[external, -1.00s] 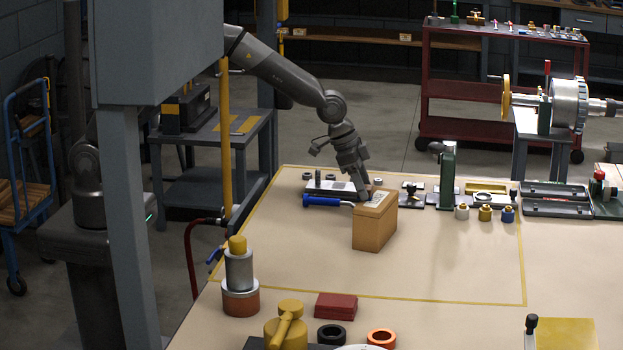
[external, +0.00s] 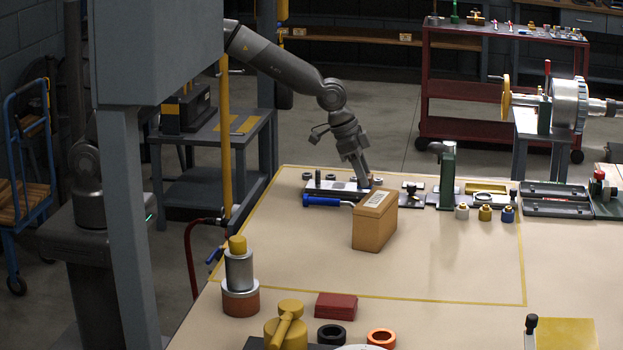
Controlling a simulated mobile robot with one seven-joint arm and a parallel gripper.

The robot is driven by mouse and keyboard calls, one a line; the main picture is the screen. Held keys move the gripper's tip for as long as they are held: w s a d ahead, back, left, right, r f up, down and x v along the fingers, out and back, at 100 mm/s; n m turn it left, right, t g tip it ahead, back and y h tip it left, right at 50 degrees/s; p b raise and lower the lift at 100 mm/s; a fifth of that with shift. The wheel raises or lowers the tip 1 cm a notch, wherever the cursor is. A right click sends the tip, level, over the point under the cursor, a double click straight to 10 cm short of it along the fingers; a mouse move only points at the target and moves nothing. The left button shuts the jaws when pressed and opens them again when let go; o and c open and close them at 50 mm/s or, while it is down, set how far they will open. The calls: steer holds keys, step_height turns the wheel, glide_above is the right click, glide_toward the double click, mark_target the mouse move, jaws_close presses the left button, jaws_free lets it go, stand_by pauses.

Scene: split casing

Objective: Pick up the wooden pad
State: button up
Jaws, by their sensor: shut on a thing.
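My gripper (external: 364,184) points down at the far left of the marked area on the bench, by the back left corner of a tan box. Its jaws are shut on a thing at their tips. That thing is too small and too dark here to make out clearly; I take it to be the wooden pad. No other wooden pad can be told apart on the bench.
The tan box (external: 374,228) with a white label stands close to the gripper. A blue-handled tool (external: 322,201) and a dark plate with posts (external: 328,187) lie to its left. A green post (external: 447,178) stands right. The bench middle is clear.

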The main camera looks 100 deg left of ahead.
mark_target(371, 176)
steer(key=shift+s+d+r, duration=0.95)
steer(key=shift+d+r, duration=3.1)
steer(key=shift+d, duration=1.1)
steer(key=w+a+f, duration=0.1)
steer(key=a+f, duration=0.1)
steer(key=a, duration=0.1)
steer(key=w+a+f, duration=0.2)
steer(key=a, duration=0.1)
steer(key=w+a+f, duration=0.1)
steer(key=a+f, duration=0.1)
steer(key=a, duration=0.2)
steer(key=shift+w+a+f, duration=0.1)
steer(key=shift+w+f, duration=0.3)
steer(key=shift+f, duration=2)
steer(key=shift+f, duration=0.1)
steer(key=o, duration=1)
